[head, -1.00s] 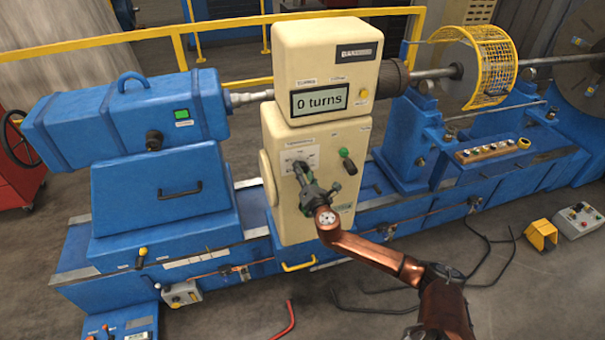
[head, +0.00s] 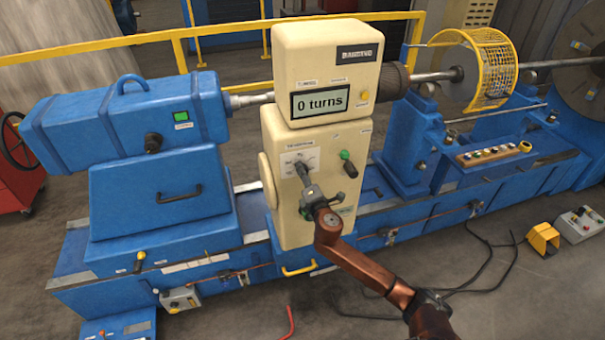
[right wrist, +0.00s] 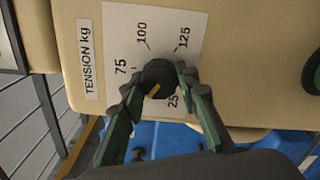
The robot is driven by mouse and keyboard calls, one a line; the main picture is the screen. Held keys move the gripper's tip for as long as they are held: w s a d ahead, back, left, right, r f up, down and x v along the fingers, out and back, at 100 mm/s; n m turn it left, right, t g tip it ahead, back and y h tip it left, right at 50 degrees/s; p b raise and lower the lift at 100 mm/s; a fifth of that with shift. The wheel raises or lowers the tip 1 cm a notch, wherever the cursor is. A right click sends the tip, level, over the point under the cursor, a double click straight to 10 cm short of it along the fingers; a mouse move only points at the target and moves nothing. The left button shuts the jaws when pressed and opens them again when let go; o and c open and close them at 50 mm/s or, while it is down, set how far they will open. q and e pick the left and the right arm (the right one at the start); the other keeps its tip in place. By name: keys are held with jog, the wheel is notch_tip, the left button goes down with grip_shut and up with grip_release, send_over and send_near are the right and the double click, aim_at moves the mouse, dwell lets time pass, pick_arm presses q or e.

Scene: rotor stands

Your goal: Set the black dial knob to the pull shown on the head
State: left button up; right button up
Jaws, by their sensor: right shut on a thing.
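The black dial knob (right wrist: 158,79) sits on the white tension scale (right wrist: 117,30) on the cream headstock (head: 275,150). Its yellow mark points down-left in the right wrist view, between the 75 and 25 labels; any label there is hidden by a finger. My right gripper (right wrist: 158,84) is shut on the knob, one finger on each side. In the head view my right gripper (head: 304,178) reaches the dial from below and hides much of it. The head's display (head: 320,101) reads "0 turns"; I cannot read a pull value on the head. My left gripper is out of view.
A green-capped knob (head: 347,162) is just right of the dial. A yellow handle (head: 299,267) projects low on the front of the blue bed. A yellow mesh guard (head: 492,68) stands farther right. Open floor lies in front, with black cables on it.

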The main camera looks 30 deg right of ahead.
dwell(0.3)
jog(key=o, duration=1.2)
jog(key=shift+c, duration=0.2)
jog(key=shift+s, duration=0.15)
jog(key=v, duration=1.1)
jog(key=shift+s+a, duration=0.2)
jog(key=shift+s, duration=0.15)
